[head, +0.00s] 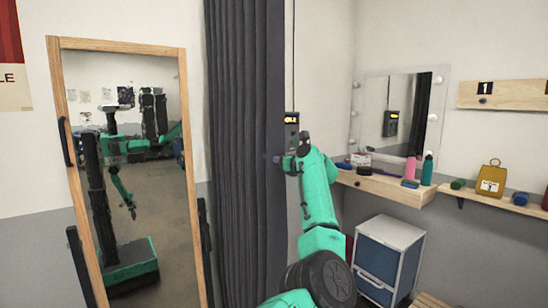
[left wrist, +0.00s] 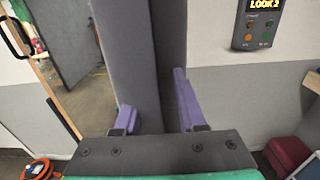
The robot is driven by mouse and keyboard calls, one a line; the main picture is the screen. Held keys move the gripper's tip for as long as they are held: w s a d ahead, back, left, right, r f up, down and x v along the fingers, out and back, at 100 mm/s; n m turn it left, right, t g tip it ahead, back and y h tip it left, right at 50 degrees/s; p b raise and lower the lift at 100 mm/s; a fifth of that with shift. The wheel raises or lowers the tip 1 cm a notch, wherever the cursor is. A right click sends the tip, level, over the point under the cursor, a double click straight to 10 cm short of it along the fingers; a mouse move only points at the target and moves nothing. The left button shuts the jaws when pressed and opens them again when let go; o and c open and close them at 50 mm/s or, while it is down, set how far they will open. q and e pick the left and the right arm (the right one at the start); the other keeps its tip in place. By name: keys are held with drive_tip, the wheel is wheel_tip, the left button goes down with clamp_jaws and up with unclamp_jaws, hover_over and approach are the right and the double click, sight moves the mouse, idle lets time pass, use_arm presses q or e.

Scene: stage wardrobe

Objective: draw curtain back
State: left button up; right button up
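The dark grey curtain (head: 243,150) hangs in long folds in the middle of the head view, beside the tall mirror. My left gripper (head: 279,159) is at the curtain's right edge, at about the height of the wall box. In the left wrist view, the two purple fingers (left wrist: 155,108) stand well apart. Dark curtain cloth (left wrist: 152,50) hangs between them and covers part of the left finger. I see no clear pinch on the cloth. My right gripper shows only as a tiny reflection in the mirror.
The wood-framed mirror (head: 180,75) stands left of the curtain. A wall box (head: 291,120) with a lit display is just right of it. A wooden shelf (head: 385,186) with bottles and small items, and a drawer unit (head: 402,234), stand at the right.

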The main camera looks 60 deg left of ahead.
use_arm(q)
drive_tip(key=d+b, duration=0.6)
drive_tip(key=d, duration=0.8)
drive_tip(key=shift+w+d, duration=0.15)
drive_tip(key=shift+d, duration=0.2)
drive_tip(key=shift+a, duration=0.1)
drive_tip(key=shift+w, duration=0.1)
